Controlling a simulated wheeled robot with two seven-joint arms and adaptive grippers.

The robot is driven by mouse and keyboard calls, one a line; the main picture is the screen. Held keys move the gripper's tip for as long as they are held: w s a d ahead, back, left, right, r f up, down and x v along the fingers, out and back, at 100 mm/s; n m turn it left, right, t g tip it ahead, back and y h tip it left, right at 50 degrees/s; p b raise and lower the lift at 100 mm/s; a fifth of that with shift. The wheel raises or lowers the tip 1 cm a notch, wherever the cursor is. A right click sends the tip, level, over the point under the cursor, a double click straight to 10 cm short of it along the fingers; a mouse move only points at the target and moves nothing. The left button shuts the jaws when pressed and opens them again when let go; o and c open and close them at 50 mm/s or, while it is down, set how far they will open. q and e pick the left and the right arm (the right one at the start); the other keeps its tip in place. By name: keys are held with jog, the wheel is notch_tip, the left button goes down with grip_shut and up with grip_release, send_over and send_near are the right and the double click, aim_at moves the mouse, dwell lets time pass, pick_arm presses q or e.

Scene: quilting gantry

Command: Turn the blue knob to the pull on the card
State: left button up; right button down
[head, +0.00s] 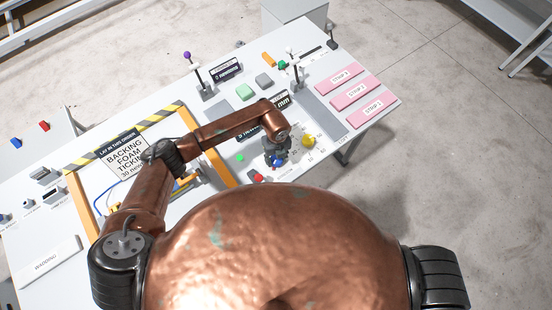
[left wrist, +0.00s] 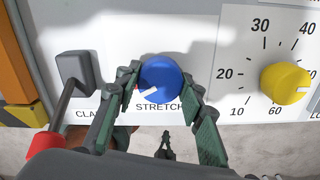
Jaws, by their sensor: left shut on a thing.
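The blue knob (left wrist: 160,76) sits above the word STRETCH on the pale panel. Its white pointer mark is turned to the lower left in the left wrist view. My left gripper (left wrist: 161,88) has one finger on each side of the knob and is shut on it. In the head view my left gripper (head: 276,150) reaches down over the knob, of which a little blue (head: 278,163) shows.
A yellow knob (left wrist: 287,83) with a numbered scale stands right of the blue knob. A clamp lever with a red grip (left wrist: 43,146) stands close on the left. Pink strips (head: 362,91) lie at the table's far right. Upright levers (head: 199,78) rise farther back.

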pick_arm(q)
jog(key=m+b, duration=0.3)
jog(key=shift+f, duration=0.2)
jog(key=m+b, duration=0.4)
jog(key=shift+m, duration=0.4)
jog(key=m+b, duration=0.3)
jog(key=m, duration=0.1)
jog(key=shift+b, duration=0.4)
jog(key=shift+s+m+b, duration=0.1)
jog(key=shift+m+b, duration=0.95)
jog(key=shift+m, duration=0.45)
jog(key=shift+r, duration=0.1)
jog(key=o, duration=1.2)
jog(key=shift+c, duration=0.2)
jog(key=shift+r, duration=0.1)
